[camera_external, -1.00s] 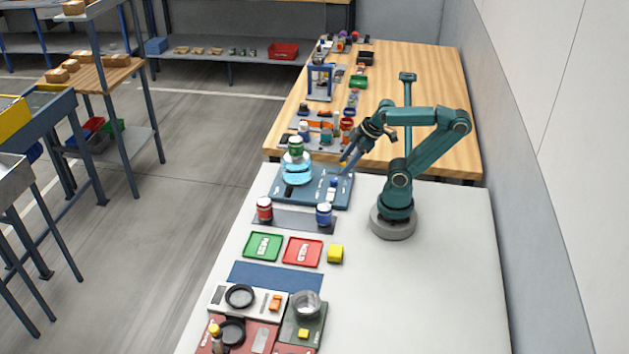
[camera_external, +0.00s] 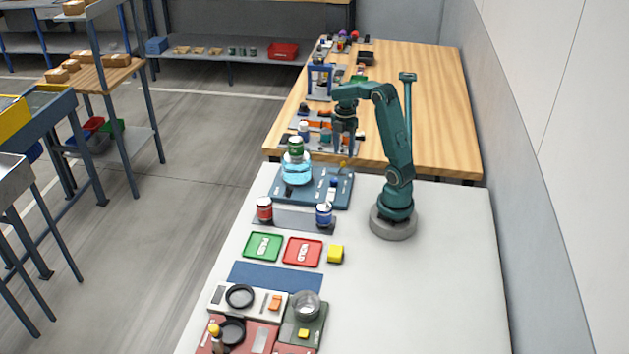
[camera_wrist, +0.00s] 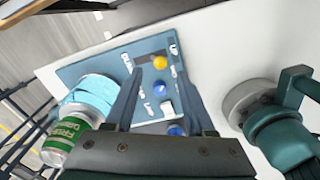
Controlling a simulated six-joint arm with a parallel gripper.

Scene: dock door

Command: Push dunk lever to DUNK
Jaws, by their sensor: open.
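My gripper (camera_external: 345,150) points down above the panel's right side, open and empty. In the wrist view its fingers (camera_wrist: 160,75) straddle the knobs from above, without visible contact.
A vessel of light-blue liquid (camera_external: 297,174) with a green-labelled can (camera_external: 295,146) on top stands on the panel's left. A red-labelled jar (camera_external: 265,211) and a blue-labelled jar (camera_external: 324,215) stand in front. The white table's right side is mostly clear.

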